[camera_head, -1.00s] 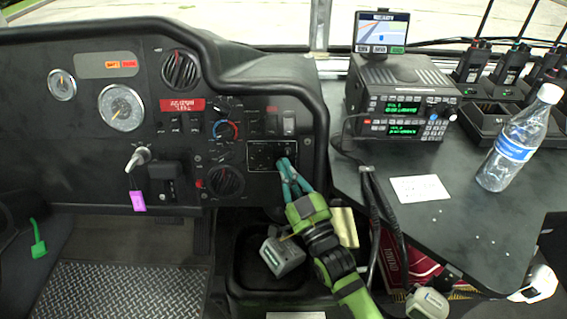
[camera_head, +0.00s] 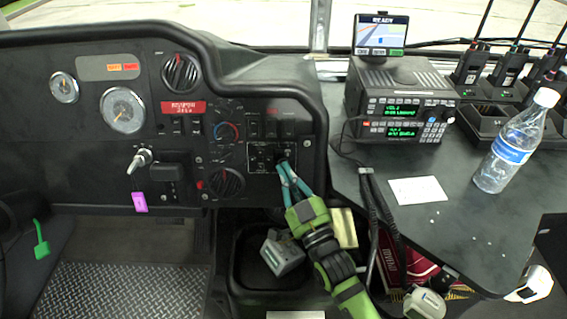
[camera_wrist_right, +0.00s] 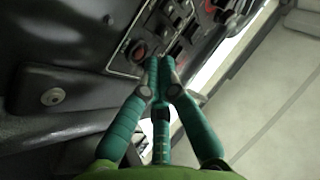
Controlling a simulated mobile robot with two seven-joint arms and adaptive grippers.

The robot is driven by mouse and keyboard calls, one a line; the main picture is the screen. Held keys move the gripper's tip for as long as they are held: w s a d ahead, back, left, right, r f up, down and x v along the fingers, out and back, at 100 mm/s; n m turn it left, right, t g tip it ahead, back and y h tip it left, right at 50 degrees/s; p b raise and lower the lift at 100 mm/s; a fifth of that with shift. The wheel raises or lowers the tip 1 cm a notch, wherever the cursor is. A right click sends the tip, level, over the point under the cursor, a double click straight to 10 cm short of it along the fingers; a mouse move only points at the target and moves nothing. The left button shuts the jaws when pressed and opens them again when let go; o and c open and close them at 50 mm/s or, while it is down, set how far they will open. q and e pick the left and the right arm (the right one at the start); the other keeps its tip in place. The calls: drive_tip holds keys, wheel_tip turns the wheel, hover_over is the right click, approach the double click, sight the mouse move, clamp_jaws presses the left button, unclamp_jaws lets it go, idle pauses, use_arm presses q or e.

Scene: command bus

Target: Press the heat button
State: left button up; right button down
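The dashboard panel (camera_head: 215,110) carries dials, knobs and switches. A small black switch panel (camera_head: 262,160) sits at its lower right, with a row of rocker switches (camera_head: 270,129) above it. No label reading heat is legible, so I cannot tell which one is the heat button. My right gripper (camera_head: 283,166), with teal fingers, reaches up to the right part of this small panel. In the right wrist view the fingertips (camera_wrist_right: 161,65) come together at the edge of the switch panel (camera_wrist_right: 140,35), holding nothing visible; I cannot tell whether they touch. My left gripper is out of view.
A rotary knob with a red-blue scale (camera_head: 228,131) and a round vent (camera_head: 226,182) lie left of the gripper. A black bin holding a grey device (camera_head: 283,256) is below. The right-hand desk holds a radio (camera_head: 401,105), a bottle (camera_head: 515,142) and a paper (camera_head: 418,190).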

drive_tip(key=shift+s+r+p, duration=0.35)
drive_tip(key=shift+s+p, duration=0.4)
drive_tip(key=shift+s, duration=0.2)
drive_tip(key=shift+s+r+p, duration=0.35)
drive_tip(key=shift+s+p, duration=0.4)
drive_tip(key=shift+s, duration=0.15)
drive_tip(key=shift+s+r+p, duration=0.35)
drive_tip(key=shift+s+p, duration=0.4)
drive_tip(key=shift+s, duration=0.2)
